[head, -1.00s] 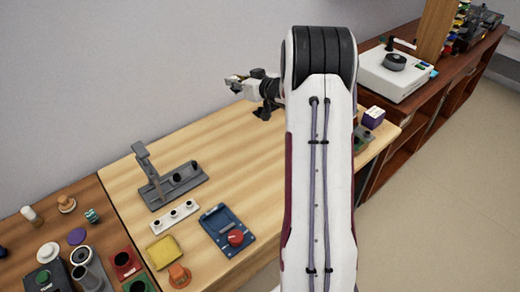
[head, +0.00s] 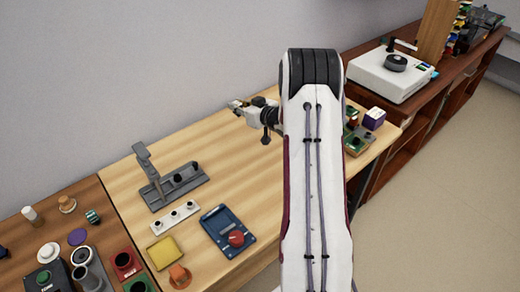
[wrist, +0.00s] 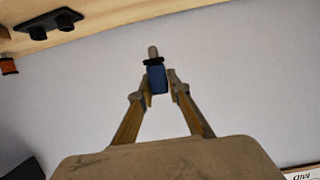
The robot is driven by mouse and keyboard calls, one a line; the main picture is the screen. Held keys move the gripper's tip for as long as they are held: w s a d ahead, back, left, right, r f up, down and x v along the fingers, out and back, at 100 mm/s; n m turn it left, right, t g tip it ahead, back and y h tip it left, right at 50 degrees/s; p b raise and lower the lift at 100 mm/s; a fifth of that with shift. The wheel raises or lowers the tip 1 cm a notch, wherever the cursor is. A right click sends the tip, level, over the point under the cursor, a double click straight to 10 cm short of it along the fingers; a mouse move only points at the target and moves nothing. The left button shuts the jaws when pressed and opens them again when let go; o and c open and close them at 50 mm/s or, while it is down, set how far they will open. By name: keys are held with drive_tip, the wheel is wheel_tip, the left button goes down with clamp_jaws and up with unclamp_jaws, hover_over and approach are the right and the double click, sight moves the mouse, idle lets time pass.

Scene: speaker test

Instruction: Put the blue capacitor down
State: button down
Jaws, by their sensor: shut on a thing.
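My gripper (head: 238,106) is above the back part of the light wooden table (head: 230,160), to the left of my arm's large link. In the wrist view, my gripper (wrist: 159,88) is shut on the blue capacitor (wrist: 157,79), which sits between the two fingertips. The capacitor has a dark band and a pale brownish tip beyond the fingers. In the head view the capacitor is too small to make out at the fingertips. The wall fills most of the wrist view behind it.
A grey fixture with an upright post (head: 175,188), a white strip with dark holes (head: 175,217), a blue box with a red knob (head: 228,231) and a yellow block (head: 162,251) stand on the table. A purple-and-white cube (head: 374,118) is at the right. The table's middle is clear.

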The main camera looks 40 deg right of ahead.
drive_tip(key=shift+f, duration=3.1)
drive_tip(key=shift+f, duration=0.1)
drive_tip(key=shift+f, duration=1.75)
drive_tip(key=shift+f, duration=0.15)
drive_tip(key=c, duration=1.9)
unclamp_jaws()
